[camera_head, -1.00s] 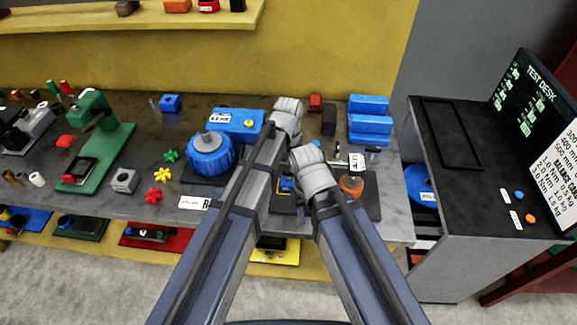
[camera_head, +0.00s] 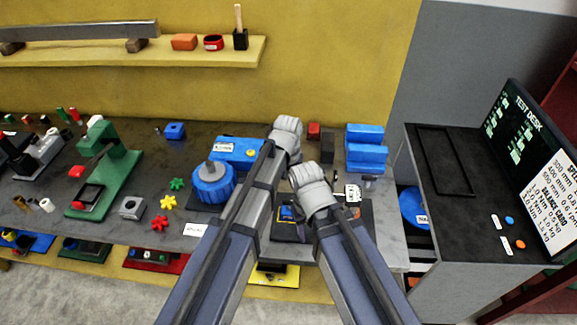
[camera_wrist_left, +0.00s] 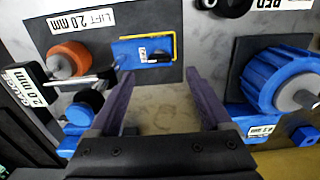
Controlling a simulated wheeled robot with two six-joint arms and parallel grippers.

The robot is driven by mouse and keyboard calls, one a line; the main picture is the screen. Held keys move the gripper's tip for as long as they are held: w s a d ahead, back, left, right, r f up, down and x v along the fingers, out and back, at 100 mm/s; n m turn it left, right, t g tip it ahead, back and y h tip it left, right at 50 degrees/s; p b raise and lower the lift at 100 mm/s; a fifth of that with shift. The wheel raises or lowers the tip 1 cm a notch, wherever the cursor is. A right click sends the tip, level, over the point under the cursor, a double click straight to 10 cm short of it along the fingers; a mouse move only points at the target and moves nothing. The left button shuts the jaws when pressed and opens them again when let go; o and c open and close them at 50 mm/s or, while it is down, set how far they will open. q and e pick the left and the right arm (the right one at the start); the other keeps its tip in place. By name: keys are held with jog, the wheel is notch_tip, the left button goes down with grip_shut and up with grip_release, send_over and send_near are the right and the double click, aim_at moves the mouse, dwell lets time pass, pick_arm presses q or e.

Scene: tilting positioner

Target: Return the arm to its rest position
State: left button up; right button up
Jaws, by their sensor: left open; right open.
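My left gripper (camera_wrist_left: 159,78) is open and empty in the left wrist view, its two purple fingers apart over the grey bench. In the head view the left wrist (camera_head: 287,128) is above the bench and hides its own fingers. My right gripper (camera_head: 310,186) is lower in the head view, over the dark mat; its fingertips are mostly hidden by the arm. The blue round positioner (camera_head: 213,182) with a grey stub sits left of both arms. It also shows at right in the left wrist view (camera_wrist_left: 280,80).
A blue block with a yellow wire (camera_wrist_left: 145,50) and an orange knob (camera_wrist_left: 68,60) lie beyond the left fingers. Blue blocks (camera_head: 367,150) stand right of the arms. A green press (camera_head: 110,175) is left. The test desk (camera_head: 470,190) stands right, across a gap.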

pick_arm(q)
jog(key=s+a+f+m+b, duration=0.1)
jog(key=s+a+f+b, duration=0.1)
jog(key=s, duration=0.6)
jog(key=s+a+f+m+y+b, duration=0.1)
jog(key=s+a+f+b, duration=0.2)
jog(key=s, duration=0.5)
jog(key=shift+s+a+f+m, duration=0.25)
jog(key=shift+s+a+m, duration=0.05)
jog(key=shift+s+a, duration=0.1)
